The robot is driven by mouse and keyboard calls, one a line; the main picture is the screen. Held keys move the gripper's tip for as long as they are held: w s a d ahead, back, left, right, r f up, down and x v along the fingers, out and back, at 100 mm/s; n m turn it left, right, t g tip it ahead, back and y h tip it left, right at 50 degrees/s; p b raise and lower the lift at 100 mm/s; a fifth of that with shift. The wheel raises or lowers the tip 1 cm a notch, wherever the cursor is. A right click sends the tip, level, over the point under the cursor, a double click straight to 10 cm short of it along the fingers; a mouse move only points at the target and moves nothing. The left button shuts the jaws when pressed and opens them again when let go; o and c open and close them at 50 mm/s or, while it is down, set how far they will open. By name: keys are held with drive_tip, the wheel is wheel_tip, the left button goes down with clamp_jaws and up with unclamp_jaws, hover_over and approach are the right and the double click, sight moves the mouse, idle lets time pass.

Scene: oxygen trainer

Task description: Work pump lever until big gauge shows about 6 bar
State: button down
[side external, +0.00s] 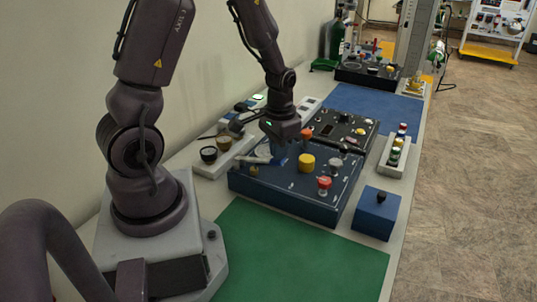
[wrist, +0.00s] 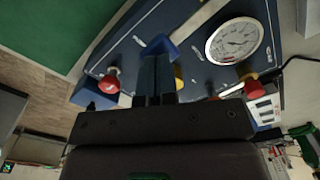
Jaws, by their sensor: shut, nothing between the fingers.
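The dark blue trainer panel (side external: 285,183) carries a yellow knob (side external: 307,162), a red knob (side external: 324,184) and a grey knob (side external: 336,165). The big round gauge (wrist: 233,41) has a white face and sits right of my fingers in the wrist view. Its needle is too small to read surely. My gripper (wrist: 155,62) is shut and empty, low over the far left part of the panel. A bright blue piece (wrist: 160,44) shows just at the fingertips. I cannot tell whether it is the pump lever or whether the fingers touch it. My gripper hides part of the panel.
A small blue box (side external: 377,213) with a black knob stands right of the panel. A black control box (side external: 340,128) is behind it. A tray (side external: 386,163) with several coloured pieces lies at the table's right edge. The green mat (side external: 290,258) in front is clear.

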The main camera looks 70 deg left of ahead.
sight(278, 163)
drive_tip(key=shift+f, duration=0.1)
drive_tip(key=shift+f, duration=1.9)
drive_tip(key=shift+r, duration=2)
drive_tip(key=shift+f, duration=1.45)
drive_tip(key=shift+r, duration=1.55)
